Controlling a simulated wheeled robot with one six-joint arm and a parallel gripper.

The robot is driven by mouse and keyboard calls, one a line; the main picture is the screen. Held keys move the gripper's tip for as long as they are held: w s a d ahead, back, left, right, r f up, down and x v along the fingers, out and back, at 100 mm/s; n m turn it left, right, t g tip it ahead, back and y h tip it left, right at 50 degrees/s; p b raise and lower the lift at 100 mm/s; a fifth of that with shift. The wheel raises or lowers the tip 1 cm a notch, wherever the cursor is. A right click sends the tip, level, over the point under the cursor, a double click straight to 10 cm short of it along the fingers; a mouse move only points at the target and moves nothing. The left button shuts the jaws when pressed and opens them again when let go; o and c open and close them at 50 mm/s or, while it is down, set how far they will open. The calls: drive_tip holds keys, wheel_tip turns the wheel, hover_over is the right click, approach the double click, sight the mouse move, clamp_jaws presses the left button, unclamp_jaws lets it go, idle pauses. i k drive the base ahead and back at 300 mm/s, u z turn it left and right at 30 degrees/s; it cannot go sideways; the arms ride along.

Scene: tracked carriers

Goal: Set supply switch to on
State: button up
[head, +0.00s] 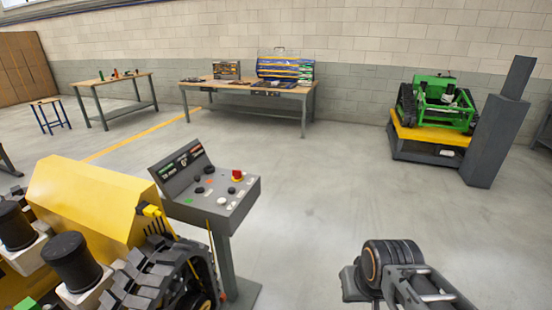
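A grey control console (240,208) stands on a post left of centre in the head view. Its top carries several small black knobs or switches (231,190), a red mushroom button (237,174) on a yellow base and a white round knob (222,201). Its raised back panel (178,166) has a dark display with red, white and green markings. The labels are too small to read, so I cannot tell which control is the supply switch or how it is set. Part of my arm (420,284) shows at the lower right, apart from the console. My gripper is not visible.
A yellow tracked machine (90,195) with a black track (160,280) stands close left of the console. A green tracked carrier (440,100) sits on a yellow-topped platform at the right, beside a grey pillar (495,140). Workbenches (290,93) stand at the back wall. The central floor is clear.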

sight(237, 174)
drive_tip(key=z, duration=0.1)
drive_tip(key=i, duration=0.9)
drive_tip(key=u, duration=0.85)
drive_tip(key=i, duration=0.95)
drive_tip(key=u, duration=0.85)
